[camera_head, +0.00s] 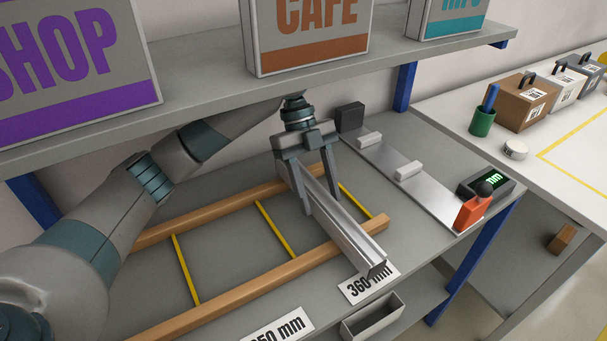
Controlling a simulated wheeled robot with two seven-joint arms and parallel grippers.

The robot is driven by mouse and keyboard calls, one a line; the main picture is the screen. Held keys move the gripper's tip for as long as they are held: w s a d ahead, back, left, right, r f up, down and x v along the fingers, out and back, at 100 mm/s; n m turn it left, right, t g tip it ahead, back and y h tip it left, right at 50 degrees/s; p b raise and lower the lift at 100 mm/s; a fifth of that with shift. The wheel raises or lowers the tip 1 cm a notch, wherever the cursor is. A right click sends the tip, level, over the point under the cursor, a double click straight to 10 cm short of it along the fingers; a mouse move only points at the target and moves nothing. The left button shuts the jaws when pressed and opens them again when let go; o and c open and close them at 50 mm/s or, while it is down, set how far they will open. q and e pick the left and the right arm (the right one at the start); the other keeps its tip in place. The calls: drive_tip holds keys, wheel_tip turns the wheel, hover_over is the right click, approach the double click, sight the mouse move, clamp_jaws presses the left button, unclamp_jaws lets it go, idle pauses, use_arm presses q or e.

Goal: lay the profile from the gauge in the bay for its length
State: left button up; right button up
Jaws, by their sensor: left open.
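The silver metal profile (352,232) lies across the two wooden rails (268,279), between the middle yellow divider (277,230) and the right one (356,201). Its near end sticks out past the front rail, above the "360 mm" label (369,284). My left gripper (320,203) points down with its open fingers on either side of the profile. Finger contact cannot be told. The gauge (431,198) holds no profile; its plate carries two light blocks, a dark end block (350,117) and an orange slider (473,212). My right gripper is out of view.
A display (487,184) with green characters, too small to read, stands at the gauge's right end. A shelf with sign boxes (309,35) hangs over the bench. A second label (277,328) shows at the bottom. A grey bin (372,316) sits below the front edge.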

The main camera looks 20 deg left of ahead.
use_arm(q)
drive_tip(key=shift+w+a+r, duration=0.15)
drive_tip(key=shift+r, duration=0.15)
drive_tip(key=w+a+b, duration=0.1)
drive_tip(key=w+a, duration=0.3)
drive_tip(key=a, duration=0.1)
drive_tip(key=w+a+b, duration=0.1)
drive_tip(key=w+a, duration=0.1)
drive_tip(key=a, duration=0.1)
drive_tip(key=shift+w+a+r+b, duration=0.15)
drive_tip(key=shift+w+a+b, duration=0.1)
drive_tip(key=shift+w+b, duration=0.05)
drive_tip(key=shift+w+a, duration=0.4)
drive_tip(key=shift+a, duration=0.15)
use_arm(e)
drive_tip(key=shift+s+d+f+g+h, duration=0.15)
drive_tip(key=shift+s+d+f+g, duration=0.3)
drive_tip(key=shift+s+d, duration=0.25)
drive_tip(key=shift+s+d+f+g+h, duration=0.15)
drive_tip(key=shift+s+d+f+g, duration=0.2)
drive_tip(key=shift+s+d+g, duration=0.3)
use_arm(q)
drive_tip(key=shift+d, duration=0.1)
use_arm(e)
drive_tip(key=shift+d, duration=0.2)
